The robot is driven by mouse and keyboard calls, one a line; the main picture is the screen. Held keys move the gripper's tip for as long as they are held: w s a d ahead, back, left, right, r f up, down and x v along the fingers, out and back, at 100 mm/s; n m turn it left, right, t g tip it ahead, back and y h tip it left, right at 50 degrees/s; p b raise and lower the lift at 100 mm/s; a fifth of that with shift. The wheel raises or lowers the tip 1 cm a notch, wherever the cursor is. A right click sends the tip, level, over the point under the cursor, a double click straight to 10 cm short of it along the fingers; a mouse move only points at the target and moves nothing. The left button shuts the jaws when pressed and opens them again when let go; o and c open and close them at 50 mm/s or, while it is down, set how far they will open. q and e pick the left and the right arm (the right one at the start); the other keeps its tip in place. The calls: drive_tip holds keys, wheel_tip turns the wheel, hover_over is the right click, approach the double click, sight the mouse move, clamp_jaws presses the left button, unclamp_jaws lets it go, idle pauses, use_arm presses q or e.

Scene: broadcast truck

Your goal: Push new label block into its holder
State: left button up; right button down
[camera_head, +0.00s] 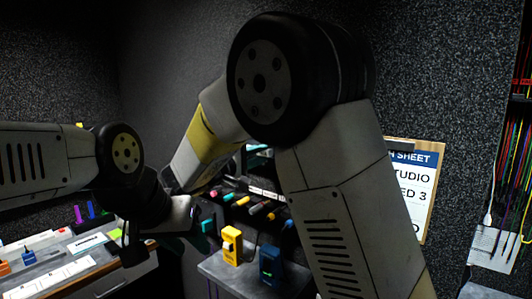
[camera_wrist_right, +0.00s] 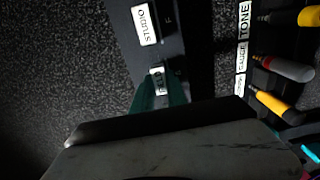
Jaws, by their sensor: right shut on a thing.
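The new label block (camera_wrist_right: 157,73) is a small white block with dark print, partly hidden between the teal fingers of my right gripper (camera_wrist_right: 160,92) in the right wrist view. My right gripper is shut on it, against or close to a dark panel (camera_wrist_right: 178,52). The holder is not clearly visible behind the fingers, so I cannot tell how far in the block is.
A white STUDIO label (camera_wrist_right: 145,25) sits on the dark panel beside the block. Yellow (camera_head: 231,246) and blue (camera_head: 270,263) devices stand on a grey shelf. A clipboard sheet (camera_head: 411,185) hangs on the wall.

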idle(0.4)
drive_tip(key=v, duration=0.6)
drive_tip(key=shift+a, duration=0.2)
idle(0.7)
drive_tip(key=shift+s+f, duration=0.1)
drive_tip(key=shift+f, duration=0.1)
drive_tip(key=shift+a, duration=0.1)
drive_tip(key=shift+v, duration=1.5)
drive_tip(key=shift+x, duration=2.2)
